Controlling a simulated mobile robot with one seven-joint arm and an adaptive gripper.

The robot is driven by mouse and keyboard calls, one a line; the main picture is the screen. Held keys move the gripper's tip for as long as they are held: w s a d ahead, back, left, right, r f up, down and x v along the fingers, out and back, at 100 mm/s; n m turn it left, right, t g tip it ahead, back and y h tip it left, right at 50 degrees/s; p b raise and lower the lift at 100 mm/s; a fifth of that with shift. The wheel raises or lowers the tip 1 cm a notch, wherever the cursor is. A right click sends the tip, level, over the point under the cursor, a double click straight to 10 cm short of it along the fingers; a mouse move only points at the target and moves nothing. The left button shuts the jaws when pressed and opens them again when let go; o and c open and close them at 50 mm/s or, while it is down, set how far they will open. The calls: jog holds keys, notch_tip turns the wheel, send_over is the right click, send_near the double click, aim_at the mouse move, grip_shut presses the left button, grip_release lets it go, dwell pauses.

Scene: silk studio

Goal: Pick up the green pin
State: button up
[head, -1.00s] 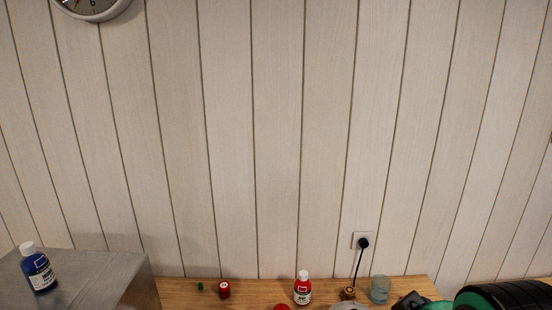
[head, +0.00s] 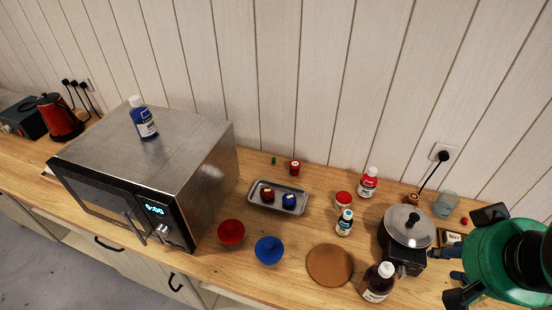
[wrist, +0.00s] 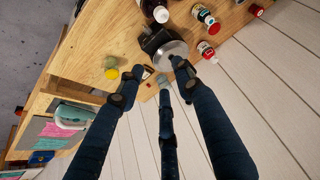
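A tiny green item, likely the green pin (head: 274,160), is on the wooden counter at the back, near the wall, in the head view. It is just left of a small red spool-like item (head: 295,167). I cannot make out the pin in the wrist view. My gripper (head: 454,287) is at the lower right of the head view, far right of the pin and beyond the pot. In the wrist view my gripper (wrist: 157,74) has its dark blue fingers spread, with nothing held between them.
A microwave (head: 150,155) with a blue bottle (head: 144,118) on top stands left. A metal tray (head: 265,207) lies in front of the pin. Red (head: 231,233) and blue (head: 269,250) bowls, bottles, a cork mat (head: 330,265) and a lidded pot (head: 408,226) crowd the counter.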

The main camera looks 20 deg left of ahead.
jog(key=w+a+r, duration=0.2)
jog(key=w+a, duration=0.2)
jog(key=w, duration=0.5)
jog(key=w+a+r, duration=0.1)
jog(key=w+a, duration=0.2)
jog(key=w, duration=0.5)
jog(key=w+a+f, duration=0.4)
jog(key=w+a, duration=0.9)
jog(key=w, duration=0.1)
jog(key=w+a+f, duration=0.4)
jog(key=a+f, duration=0.3)
jog(key=a, duration=0.3)
jog(key=w+a+f, duration=0.4)
jog(key=a+f, duration=0.3)
jog(key=a, duration=0.3)
jog(key=w+a+f+g+p, duration=0.1)
jog(key=w+a+f, duration=0.3)
jog(key=a+f, duration=0.3)
jog(key=a, duration=0.3)
jog(key=shift+w+a+f+n, duration=0.25)
jog(key=shift+w+a+n, duration=0.05)
jog(key=shift+w+a, duration=0.1)
jog(key=shift+f, duration=0.15)
send_over(274, 162)
jog(key=s, duration=0.2)
jog(key=shift+a+f+b, duration=0.1)
jog(key=shift+f+b, duration=0.3)
jog(key=shift+f, duration=3.45)
